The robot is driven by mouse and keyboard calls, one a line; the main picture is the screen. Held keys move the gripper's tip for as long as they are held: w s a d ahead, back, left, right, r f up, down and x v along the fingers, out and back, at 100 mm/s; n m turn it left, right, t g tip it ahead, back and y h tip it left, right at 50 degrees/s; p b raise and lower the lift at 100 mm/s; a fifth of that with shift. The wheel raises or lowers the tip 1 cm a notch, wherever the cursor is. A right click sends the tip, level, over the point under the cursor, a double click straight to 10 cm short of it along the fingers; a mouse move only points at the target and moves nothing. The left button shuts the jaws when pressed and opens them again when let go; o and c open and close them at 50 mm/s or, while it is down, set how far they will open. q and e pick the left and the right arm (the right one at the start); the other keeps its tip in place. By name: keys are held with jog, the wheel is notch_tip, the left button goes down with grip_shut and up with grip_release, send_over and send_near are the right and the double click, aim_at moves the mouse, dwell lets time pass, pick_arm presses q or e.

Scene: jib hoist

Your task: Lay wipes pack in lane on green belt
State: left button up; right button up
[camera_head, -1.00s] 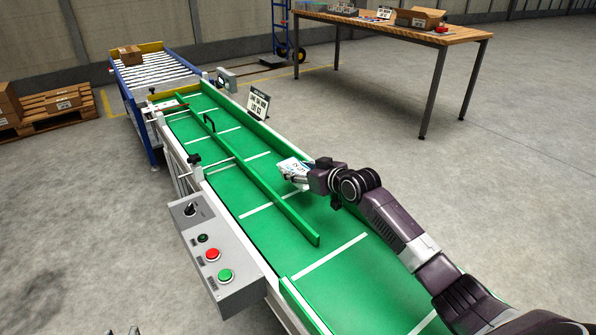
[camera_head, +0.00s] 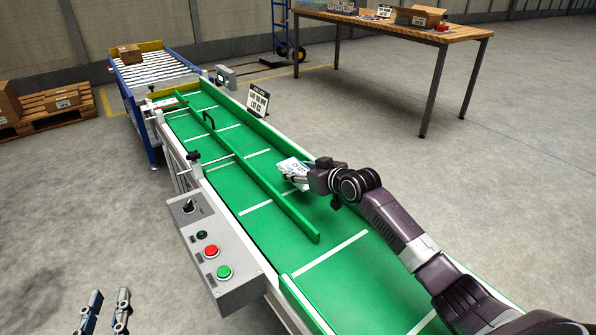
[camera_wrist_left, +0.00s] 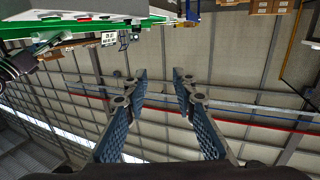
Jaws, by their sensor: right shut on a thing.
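The wipes pack (camera_head: 292,167), white with blue print, is held by my right gripper (camera_head: 302,176), which is shut on it. The pack is over the right-hand lane of the green belt (camera_head: 340,225), right of the long green divider (camera_head: 262,190). I cannot tell whether the pack touches the belt. My left gripper (camera_head: 105,312) is at the lower left of the head view, away from the belt. In the left wrist view its two fingers (camera_wrist_left: 158,115) stand apart with nothing between them.
White lines cross the belt. A control box (camera_head: 212,255) with red and green buttons is on the near left side. A sign (camera_head: 258,101) stands at the far right edge. A roller conveyor (camera_head: 155,72) adjoins the far end. A wooden table (camera_head: 390,25) stands behind.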

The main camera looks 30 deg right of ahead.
jog(key=shift+f, duration=0.25)
jog(key=shift+f+b, duration=0.25)
jog(key=shift+b, duration=0.3)
jog(key=shift+f+b, duration=0.25)
jog(key=shift+b, duration=0.05)
jog(key=shift+f, duration=0.25)
jog(key=shift+f+b, duration=0.55)
jog(key=shift+f, duration=0.15)
pick_arm(q)
jog(key=s+r+t+h, duration=0.1)
jog(key=r+t, duration=0.3)
jog(key=r, duration=0.4)
jog(key=s+r+t+h, duration=0.1)
jog(key=s+r+t, duration=0.3)
jog(key=r, duration=0.3)
jog(key=shift+s+d+r+t+h, duration=0.25)
jog(key=shift+s+r+t+h, duration=0.05)
jog(key=shift+r+h, duration=0.1)
pick_arm(e)
jog(key=shift+f, duration=0.5)
pick_arm(q)
jog(key=shift+s+r+h+b, duration=0.15)
jog(key=shift+s+h+b, duration=0.05)
jog(key=shift+h+b, duration=0.1)
pick_arm(e)
jog(key=shift+f, duration=0.25)
